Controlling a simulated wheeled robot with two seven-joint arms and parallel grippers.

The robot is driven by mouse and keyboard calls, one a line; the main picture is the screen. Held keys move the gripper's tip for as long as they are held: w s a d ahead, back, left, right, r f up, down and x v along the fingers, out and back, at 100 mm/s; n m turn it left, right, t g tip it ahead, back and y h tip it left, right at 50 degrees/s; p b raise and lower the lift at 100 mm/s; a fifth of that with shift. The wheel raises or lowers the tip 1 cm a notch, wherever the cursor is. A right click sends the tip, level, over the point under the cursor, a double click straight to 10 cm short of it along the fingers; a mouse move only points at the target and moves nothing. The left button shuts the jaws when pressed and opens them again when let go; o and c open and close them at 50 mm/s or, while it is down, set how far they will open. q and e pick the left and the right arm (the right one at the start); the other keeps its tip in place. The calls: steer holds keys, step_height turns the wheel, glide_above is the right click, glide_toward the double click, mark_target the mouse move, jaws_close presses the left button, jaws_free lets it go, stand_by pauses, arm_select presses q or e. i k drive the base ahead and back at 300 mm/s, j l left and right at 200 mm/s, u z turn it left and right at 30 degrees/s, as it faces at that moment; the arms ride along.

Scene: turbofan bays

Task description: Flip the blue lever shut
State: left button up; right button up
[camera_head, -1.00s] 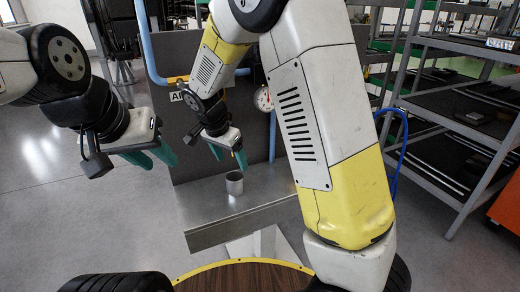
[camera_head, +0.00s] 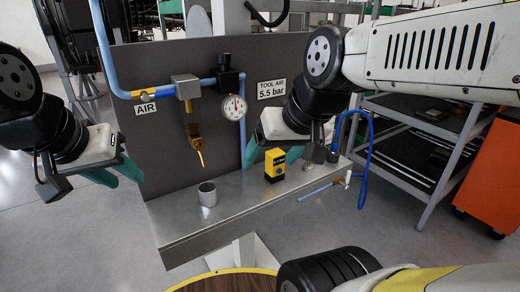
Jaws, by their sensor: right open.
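A blue pipe (camera_head: 110,70) runs down and then right across the grey panel to a grey valve body (camera_head: 185,88). A thicker blue bar lies level just left of that body; I cannot tell whether it is the lever or pipe. A yellow, bent handle-like piece (camera_head: 195,140) hangs below the body. My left gripper (camera_head: 128,180) is open and empty at the panel's left edge, apart from the valve. My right gripper (camera_head: 308,148) is open, right of the gauge and over the shelf's right part; its arm hides part of the panel.
A metal shelf (camera_head: 230,212) holds a grey cup (camera_head: 208,194) and a yellow box (camera_head: 274,165). A round gauge (camera_head: 234,107) is on the panel. A blue hose (camera_head: 368,150) and a blue rod (camera_head: 316,191) are at the shelf's right end. Racks stand at right.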

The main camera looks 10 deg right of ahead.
mark_target(164, 94)
steer(key=k+j, duration=0.1)
steer(key=j, duration=0.85)
steer(key=k+j, duration=0.15)
steer(key=j, duration=0.35)
steer(key=z, duration=0.05)
